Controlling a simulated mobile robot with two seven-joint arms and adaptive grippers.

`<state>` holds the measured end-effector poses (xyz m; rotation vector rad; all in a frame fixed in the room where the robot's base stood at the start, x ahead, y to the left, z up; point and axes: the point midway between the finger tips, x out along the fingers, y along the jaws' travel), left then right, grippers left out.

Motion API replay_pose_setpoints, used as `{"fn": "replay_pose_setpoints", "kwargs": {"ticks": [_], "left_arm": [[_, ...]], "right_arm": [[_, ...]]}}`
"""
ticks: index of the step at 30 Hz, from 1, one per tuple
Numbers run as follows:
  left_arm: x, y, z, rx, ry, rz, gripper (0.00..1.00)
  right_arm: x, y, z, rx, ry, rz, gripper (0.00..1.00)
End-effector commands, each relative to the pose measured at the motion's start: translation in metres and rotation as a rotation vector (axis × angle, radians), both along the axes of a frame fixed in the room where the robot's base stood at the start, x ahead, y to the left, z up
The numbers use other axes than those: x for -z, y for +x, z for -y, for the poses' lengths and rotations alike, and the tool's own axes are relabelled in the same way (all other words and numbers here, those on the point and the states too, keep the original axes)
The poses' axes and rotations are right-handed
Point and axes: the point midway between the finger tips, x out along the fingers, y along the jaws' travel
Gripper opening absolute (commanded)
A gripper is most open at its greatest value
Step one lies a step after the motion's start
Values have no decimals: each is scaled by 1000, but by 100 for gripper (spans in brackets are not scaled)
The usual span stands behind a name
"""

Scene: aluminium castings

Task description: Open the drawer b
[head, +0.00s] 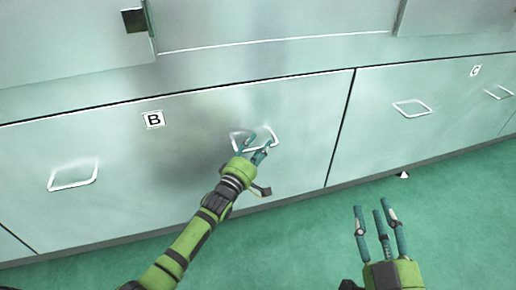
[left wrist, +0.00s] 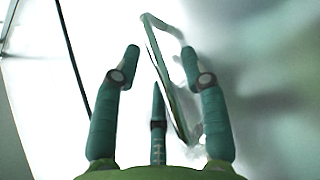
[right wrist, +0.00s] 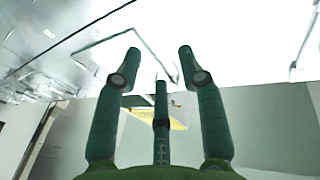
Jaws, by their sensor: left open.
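Drawer B (head: 120,165) is a wide pale metal front with a "B" label (head: 153,119), and it looks flush with the cabinet. It has a left wire handle (head: 73,186) and a right wire handle (head: 272,133). My left gripper (head: 256,148) is open at the right handle, its fingers overlapping it in the head view. In the left wrist view the handle bar (left wrist: 160,52) runs between the spread fingers; I cannot tell whether they touch it. My right gripper (head: 376,212) is open and empty, over the floor to the right of drawer B.
Drawer C (head: 450,125) is to the right beyond a dark seam, with its own handles, one of them nearer (head: 412,116). Cabinet doors are above the drawers. The green floor (head: 300,245) in front of the cabinet is clear.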

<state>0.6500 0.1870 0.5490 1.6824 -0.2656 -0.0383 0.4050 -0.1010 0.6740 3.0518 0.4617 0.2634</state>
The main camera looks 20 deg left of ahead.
Motion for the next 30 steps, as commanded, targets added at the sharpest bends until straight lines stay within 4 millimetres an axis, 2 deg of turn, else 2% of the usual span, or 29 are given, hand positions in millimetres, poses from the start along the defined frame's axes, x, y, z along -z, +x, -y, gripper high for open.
{"fn": "replay_pose_setpoints", "kwargs": {"ticks": [8, 11, 12, 22, 26, 30], "left_arm": [[0, 1, 0, 0, 0, -1, 43], [0, 1, 0, 0, 0, -1, 7], [0, 1, 0, 0, 0, 0, 0], [0, -1, 1, 0, 1, -1, 0], [-1, -6, 4, 0, -1, -2, 0], [-1, -15, 11, 1, -1, -3, 0]], "right_arm": [[-2, 0, -1, -2, 3, 10, 40], [-2, 0, -1, -2, 3, 10, 40], [-2, 0, -1, -2, 2, 9, 40], [2, 1, 1, 2, -4, -18, 40], [24, 4, 8, 24, -35, -131, 40], [61, 2, 19, 55, -81, -322, 40]]}}
